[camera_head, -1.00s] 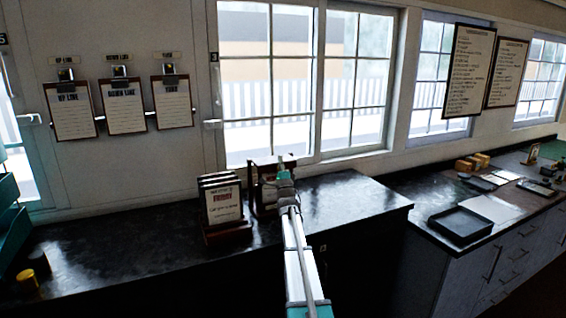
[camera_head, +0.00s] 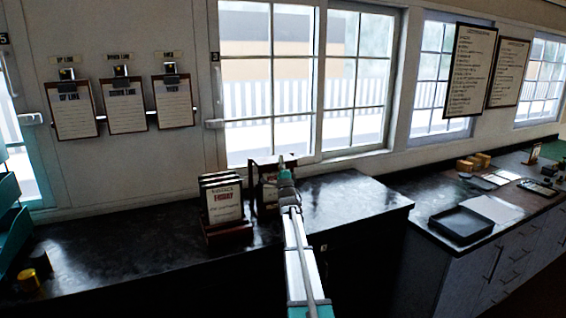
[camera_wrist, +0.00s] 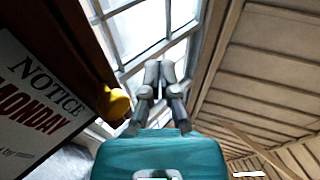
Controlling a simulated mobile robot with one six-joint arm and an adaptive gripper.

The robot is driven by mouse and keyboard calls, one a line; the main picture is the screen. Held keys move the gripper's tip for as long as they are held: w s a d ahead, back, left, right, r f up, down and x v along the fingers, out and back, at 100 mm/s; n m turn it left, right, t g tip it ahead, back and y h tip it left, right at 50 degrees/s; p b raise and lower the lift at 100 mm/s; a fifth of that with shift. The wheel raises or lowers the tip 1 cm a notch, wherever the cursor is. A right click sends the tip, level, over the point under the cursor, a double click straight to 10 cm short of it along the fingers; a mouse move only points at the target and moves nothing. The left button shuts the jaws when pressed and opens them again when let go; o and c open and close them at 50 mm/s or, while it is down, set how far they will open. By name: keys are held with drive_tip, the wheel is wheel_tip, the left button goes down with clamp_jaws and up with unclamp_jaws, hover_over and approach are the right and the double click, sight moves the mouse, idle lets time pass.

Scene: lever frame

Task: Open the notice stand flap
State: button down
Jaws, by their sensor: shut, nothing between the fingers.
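The notice stand (camera_head: 224,205) is on the dark counter, upright, with several framed cards stacked one behind another and a wooden base. A card reading NOTICE MONDAY (camera_wrist: 38,105) shows at the left of the wrist view, beside a dark red-brown edge (camera_wrist: 82,45) and a yellow knob (camera_wrist: 114,102). My gripper (camera_wrist: 159,70) is shut and empty, with its fingers just right of the knob in the wrist view; I cannot tell whether they touch anything. In the head view my gripper (camera_head: 282,162) is right of the stand, in front of a dark wooden frame (camera_head: 263,195).
The counter (camera_head: 340,200) is clear to the right of my arm. Windows (camera_head: 300,90) stand behind it. Clipboards (camera_head: 124,105) hang on the left wall. A black tray (camera_head: 461,225) is on the right counter. A yellow-topped item (camera_head: 28,283) is at the lower left.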

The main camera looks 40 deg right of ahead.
wheel_tip(320, 180, up, 2)
drive_tip(key=shift+p, duration=1)
drive_tip(key=shift+w+a, duration=0.1)
drive_tip(key=shift+a, duration=0.05)
